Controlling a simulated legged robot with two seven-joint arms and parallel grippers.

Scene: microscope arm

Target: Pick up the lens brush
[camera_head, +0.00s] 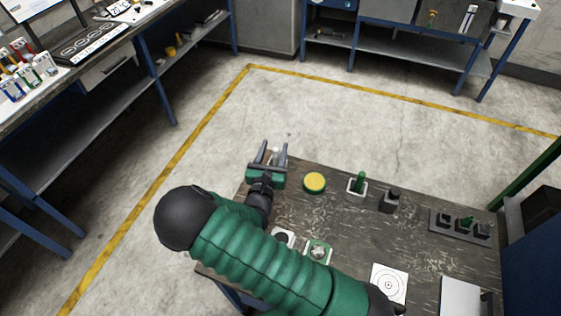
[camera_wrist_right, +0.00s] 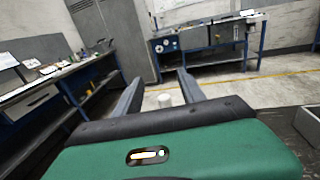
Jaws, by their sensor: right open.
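A green upright piece (camera_head: 359,181) stands in a small white square holder (camera_head: 357,195) at the table's far side; it may be the lens brush, but it is too small to be sure. My right gripper (camera_head: 269,151) is at the table's far left corner, left of that holder, with its two fingers apart. My left gripper is not in view.
On the dark table (camera_head: 340,221) are a yellow round-topped item (camera_head: 314,183), a black item (camera_head: 390,201), a grey tray (camera_head: 443,224) with several pieces, and a target sheet (camera_head: 378,290). My right arm covers the table's left front. Open floor lies beyond.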

